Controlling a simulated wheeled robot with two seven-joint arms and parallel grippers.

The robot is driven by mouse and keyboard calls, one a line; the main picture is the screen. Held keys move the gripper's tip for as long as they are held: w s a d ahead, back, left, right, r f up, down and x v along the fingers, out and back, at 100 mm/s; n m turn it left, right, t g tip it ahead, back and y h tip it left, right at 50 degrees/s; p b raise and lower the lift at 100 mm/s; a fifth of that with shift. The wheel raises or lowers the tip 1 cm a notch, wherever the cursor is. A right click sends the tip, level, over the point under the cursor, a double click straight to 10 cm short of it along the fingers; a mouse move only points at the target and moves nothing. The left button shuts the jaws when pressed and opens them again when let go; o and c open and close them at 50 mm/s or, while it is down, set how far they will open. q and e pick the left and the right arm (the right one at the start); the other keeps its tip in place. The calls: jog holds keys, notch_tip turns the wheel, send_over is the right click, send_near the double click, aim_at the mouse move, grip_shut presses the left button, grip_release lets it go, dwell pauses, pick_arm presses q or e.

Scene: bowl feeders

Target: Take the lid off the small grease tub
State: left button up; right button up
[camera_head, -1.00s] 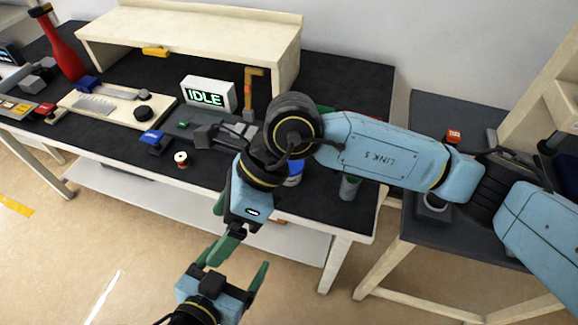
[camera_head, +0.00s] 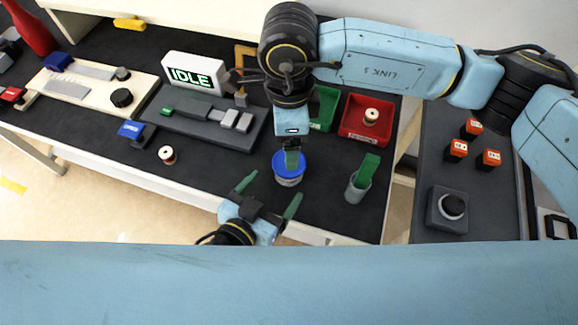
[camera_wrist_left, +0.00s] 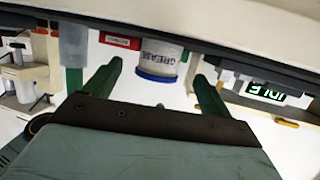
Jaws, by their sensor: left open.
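The small grease tub (camera_head: 288,181) stands upright on the dark bench mat near the front edge, its blue lid (camera_head: 283,163) on. In the left wrist view the tub (camera_wrist_left: 162,50) appears upside down with its label showing, ahead of and between my left fingers. My left gripper (camera_head: 268,193) is open and empty, just in front of the tub, fingers pointing towards it.
A grey cup (camera_head: 357,191) with a green item stands right of the tub. Behind are a red bin (camera_head: 352,134) and a green bin (camera_head: 326,108). A grey fixture (camera_head: 215,132) and a spool (camera_head: 167,155) lie left. The mat between spool and tub is clear.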

aim_at(281, 179)
pick_arm(q)
jog(key=x, duration=0.6)
jog(key=shift+w, duration=0.1)
jog(key=c, duration=1.4)
jog(key=o, duration=1.4)
